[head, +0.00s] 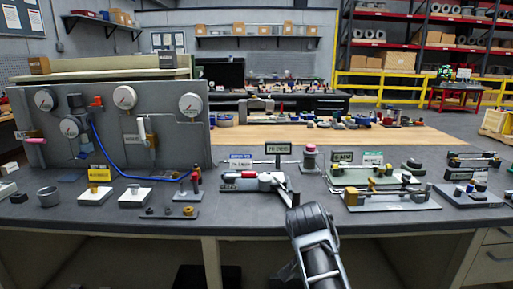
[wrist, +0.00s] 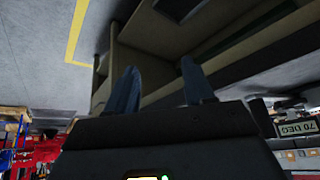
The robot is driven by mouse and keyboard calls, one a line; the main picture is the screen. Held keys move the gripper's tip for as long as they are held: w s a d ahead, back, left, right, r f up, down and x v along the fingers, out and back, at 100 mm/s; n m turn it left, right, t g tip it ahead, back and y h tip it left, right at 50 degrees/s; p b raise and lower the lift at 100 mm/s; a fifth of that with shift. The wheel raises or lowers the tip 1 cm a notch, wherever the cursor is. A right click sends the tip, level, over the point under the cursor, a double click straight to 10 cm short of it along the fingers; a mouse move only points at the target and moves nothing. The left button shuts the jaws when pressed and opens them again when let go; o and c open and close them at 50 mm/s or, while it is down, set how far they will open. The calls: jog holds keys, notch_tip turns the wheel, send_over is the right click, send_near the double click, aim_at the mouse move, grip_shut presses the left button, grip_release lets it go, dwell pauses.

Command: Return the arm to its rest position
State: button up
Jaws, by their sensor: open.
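My arm (head: 312,240) rises from the bottom of the head view, right of centre, in front of the workbench (head: 250,221). Its bent dark joint overlaps the bench's front edge in the picture. My gripper is not clearly visible in the head view. In the wrist view my gripper (wrist: 161,75) shows two bluish fingers well apart, with nothing between them. Beyond the fingers are the bench's underside structure and the grey floor (wrist: 40,40).
A valve fixture with a red part (head: 265,180) stands just behind the arm. A gauge panel (head: 165,140) is at left, and a fixture plate (head: 390,200) at right. The wrist view shows an inverted "70 DEG" sign (wrist: 297,129) and a yellow floor line (wrist: 76,35).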

jog(key=s+d+f+n+t, duration=0.3)
jog(key=s+d+f, duration=0.3)
jog(key=s+f, duration=0.6)
jog(key=s+d+f+n+t+y, duration=0.2)
jog(key=s+n, duration=0.1)
jog(key=s, duration=1.1)
jog(key=s+r+n+t+y, duration=0.1)
jog(key=s+r, duration=0.2)
jog(key=s, duration=0.3)
jog(key=s+a+r+t, duration=0.1)
jog(key=s+r, duration=0.1)
jog(key=s, duration=0.4)
jog(key=s+r+n+t+y, duration=0.1)
jog(key=s+r, duration=0.2)
jog(key=s, duration=0.3)
jog(key=s+r+t, duration=0.1)
jog(key=s+r, duration=0.3)
jog(key=r, duration=0.3)
jog(key=s+a+r+t, duration=0.1)
jog(key=s+r, duration=0.4)
jog(key=r, duration=0.2)
jog(key=shift+w, duration=0.15)
